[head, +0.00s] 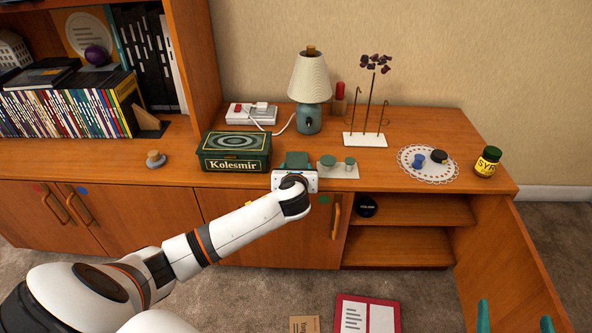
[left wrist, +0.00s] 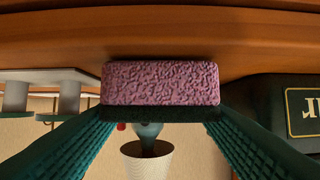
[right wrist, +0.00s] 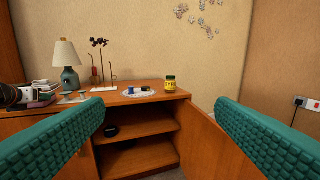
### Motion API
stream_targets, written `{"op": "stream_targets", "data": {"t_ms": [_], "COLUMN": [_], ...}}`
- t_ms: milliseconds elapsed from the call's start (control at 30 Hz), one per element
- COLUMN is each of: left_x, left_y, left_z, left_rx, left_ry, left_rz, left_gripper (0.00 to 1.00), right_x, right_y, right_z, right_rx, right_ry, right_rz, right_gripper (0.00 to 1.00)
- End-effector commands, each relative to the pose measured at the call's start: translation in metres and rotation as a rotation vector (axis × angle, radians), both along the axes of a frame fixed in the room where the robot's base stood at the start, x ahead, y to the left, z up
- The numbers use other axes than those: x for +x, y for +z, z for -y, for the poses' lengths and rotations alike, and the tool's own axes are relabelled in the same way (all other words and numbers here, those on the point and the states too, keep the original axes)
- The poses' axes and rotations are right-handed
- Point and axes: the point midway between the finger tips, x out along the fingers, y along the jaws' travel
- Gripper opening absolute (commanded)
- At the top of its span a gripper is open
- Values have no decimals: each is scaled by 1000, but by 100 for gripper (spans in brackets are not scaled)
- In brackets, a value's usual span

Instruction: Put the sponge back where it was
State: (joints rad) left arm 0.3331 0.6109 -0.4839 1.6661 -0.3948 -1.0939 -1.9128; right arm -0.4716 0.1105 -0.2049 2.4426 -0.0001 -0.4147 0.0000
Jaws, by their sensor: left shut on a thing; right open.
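The sponge (left wrist: 160,83) is a pink speckled block with a dark layer along one long face. It shows in the left wrist view, which is upside down, between the teal fingers of my left gripper (head: 293,160). That gripper is shut on it, low over the front of the wooden cabinet top (head: 400,127), between the green tin and a small pale tray. Whether the sponge touches the wood I cannot tell. In the head view the sponge is hidden by my gripper. My right gripper (right wrist: 160,112) is open and empty, out in front of the open cabinet section.
The green Kolesmir tin (head: 235,152) stands close left of my left gripper; the pale tray (head: 345,172) with two round pieces is close right. The lamp (head: 308,90), power strip (head: 250,113) and jewellery stand (head: 365,139) are behind. An open door (head: 510,265) stands at right.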

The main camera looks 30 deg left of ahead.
Motion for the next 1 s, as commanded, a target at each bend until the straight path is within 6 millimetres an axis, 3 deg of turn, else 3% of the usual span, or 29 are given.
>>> {"op": "stream_targets", "data": {"t_ms": [167, 200, 333, 733, 1000], "left_x": [0, 0, 0, -2, -26], "left_y": [-2, -3, -3, 2, 14], "left_z": [0, 0, 0, 1, 16], "left_rx": [1, 1, 0, 0, 0], "left_ry": [0, 0, 0, 0, -3], "left_rz": [0, 0, 0, -1, -1], "left_gripper": [34, 59, 80, 80, 80], "right_x": [0, 0, 0, 0, -13], "right_y": [-1, -2, -3, -1, -40], "right_z": [0, 1, 1, 1, 11], "right_rx": [-3, -4, -4, -3, -70], "right_ry": [-1, -1, -1, -1, -18], "right_rz": [-12, -18, -17, -14, -279], "right_gripper": [79, 79, 79, 79, 79]}}
